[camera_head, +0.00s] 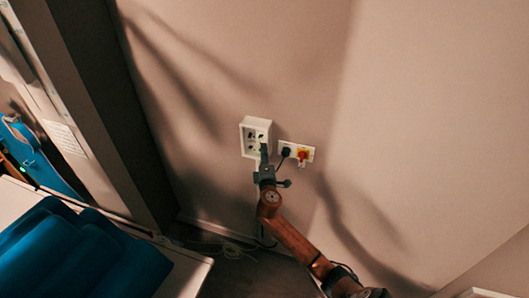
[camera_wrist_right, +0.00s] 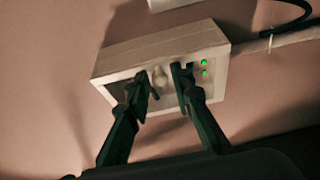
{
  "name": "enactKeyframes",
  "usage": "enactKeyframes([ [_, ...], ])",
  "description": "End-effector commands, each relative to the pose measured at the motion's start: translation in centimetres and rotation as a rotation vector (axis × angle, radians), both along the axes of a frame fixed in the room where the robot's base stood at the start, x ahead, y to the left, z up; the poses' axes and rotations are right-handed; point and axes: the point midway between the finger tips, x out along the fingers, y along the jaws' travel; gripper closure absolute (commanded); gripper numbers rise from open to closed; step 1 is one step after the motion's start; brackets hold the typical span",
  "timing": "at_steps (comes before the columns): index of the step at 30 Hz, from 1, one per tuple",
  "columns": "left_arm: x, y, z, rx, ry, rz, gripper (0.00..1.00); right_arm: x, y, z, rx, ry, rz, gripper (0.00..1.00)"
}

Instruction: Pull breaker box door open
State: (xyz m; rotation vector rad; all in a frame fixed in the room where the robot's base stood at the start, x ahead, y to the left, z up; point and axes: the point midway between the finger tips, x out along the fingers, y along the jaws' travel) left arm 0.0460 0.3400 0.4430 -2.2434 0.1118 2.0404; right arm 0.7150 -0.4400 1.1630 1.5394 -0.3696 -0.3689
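The breaker box (camera_head: 244,137) is a small white box on the wall, near the middle of the head view. In the right wrist view the box (camera_wrist_right: 165,48) appears tilted, with a recessed front and two green lights at its right. I cannot make out a separate door or its edge. My right gripper (camera_head: 263,154) is at the lower right part of the box front. In the right wrist view its two dark fingers (camera_wrist_right: 163,82) are apart, with a pale rounded piece (camera_wrist_right: 159,76) showing between them. Contact cannot be told. My left gripper is not in view.
A white plate (camera_head: 309,152) with a black plug and a red-and-yellow switch is on the wall right of the box. A blue padded surface (camera_head: 80,255) is at lower left, by a door frame (camera_head: 95,120). Cables lie on the floor below.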

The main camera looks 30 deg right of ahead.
Motion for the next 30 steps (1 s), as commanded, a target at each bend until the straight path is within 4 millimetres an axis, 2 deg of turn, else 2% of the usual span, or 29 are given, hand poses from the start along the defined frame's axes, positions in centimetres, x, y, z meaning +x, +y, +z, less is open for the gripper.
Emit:
enactKeyframes([
  [7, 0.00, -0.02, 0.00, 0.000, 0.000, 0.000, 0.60, 0.09, -0.08, -0.04, 0.000, 0.000, 0.000, 0.79],
  [17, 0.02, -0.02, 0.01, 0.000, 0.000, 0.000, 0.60, 0.06, -0.11, -0.05, 0.000, 0.001, 0.000, 1.00],
  [30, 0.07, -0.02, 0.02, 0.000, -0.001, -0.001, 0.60, 0.04, -0.11, -0.07, 0.000, 0.001, -0.001, 1.00],
])
